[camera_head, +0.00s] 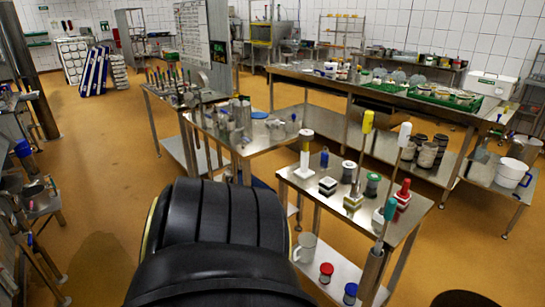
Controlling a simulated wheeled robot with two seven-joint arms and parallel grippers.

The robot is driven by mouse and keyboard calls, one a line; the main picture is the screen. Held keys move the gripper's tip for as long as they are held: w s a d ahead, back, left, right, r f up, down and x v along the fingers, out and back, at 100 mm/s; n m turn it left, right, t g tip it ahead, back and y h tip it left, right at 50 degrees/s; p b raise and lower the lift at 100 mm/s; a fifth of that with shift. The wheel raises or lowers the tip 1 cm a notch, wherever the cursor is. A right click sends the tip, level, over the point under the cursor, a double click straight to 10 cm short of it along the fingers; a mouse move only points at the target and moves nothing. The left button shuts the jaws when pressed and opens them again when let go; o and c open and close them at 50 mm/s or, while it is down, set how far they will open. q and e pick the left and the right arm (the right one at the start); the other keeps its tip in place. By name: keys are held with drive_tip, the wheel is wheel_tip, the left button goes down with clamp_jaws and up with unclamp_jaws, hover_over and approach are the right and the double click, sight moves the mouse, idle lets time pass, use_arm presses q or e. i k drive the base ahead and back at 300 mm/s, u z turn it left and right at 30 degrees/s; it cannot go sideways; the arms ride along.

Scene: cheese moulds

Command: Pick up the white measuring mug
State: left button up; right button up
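A white mug-like vessel with a side handle (305,248) stands on the lower shelf of the near steel table, close to my black arm link. A larger white vessel with a blue handle (511,172) stands on a low steel table at the right edge. I cannot tell from markings which one is the measuring mug. Neither of my grippers is in view. A large black link of my own arm fills the bottom centre and hides the floor and part of the tables behind it.
The near steel table (296,181) carries several moulds and tall-handled tools. Red-topped (326,272) and blue-topped (350,292) items share its lower shelf. A long steel table (310,78) with green trays stands behind. Orange floor (110,150) is open at left and lower right.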

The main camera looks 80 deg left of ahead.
sight(308, 241)
drive_tip(key=u, duration=3.05)
drive_tip(key=i, duration=1.65)
